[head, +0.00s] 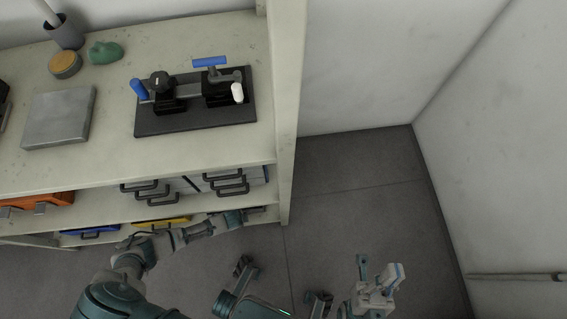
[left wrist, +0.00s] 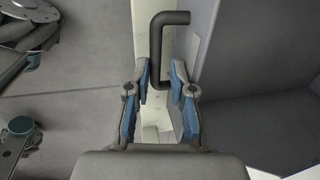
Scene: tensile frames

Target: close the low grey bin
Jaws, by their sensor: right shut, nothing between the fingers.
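My left arm reaches in from the lower left of the head view, and its gripper (head: 232,218) is at the lower shelf, small and partly merged with the bins there. In the left wrist view my left gripper (left wrist: 160,85) is open, its two blue-padded fingers apart on either side of a dark bent handle (left wrist: 156,45). Contact with the handle cannot be told. A grey panelled bin (left wrist: 262,100) fills the right of that view; how far it stands open is unclear. My right gripper (head: 380,285) is shut and empty, low over the floor at the right.
Grey bins with black handles (head: 228,186) line the shelf under the worktop (head: 200,150). An orange bin (head: 42,199), a blue bin (head: 88,232) and a yellow bin (head: 160,223) are at left. A shelf post (head: 289,130) stands at right.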

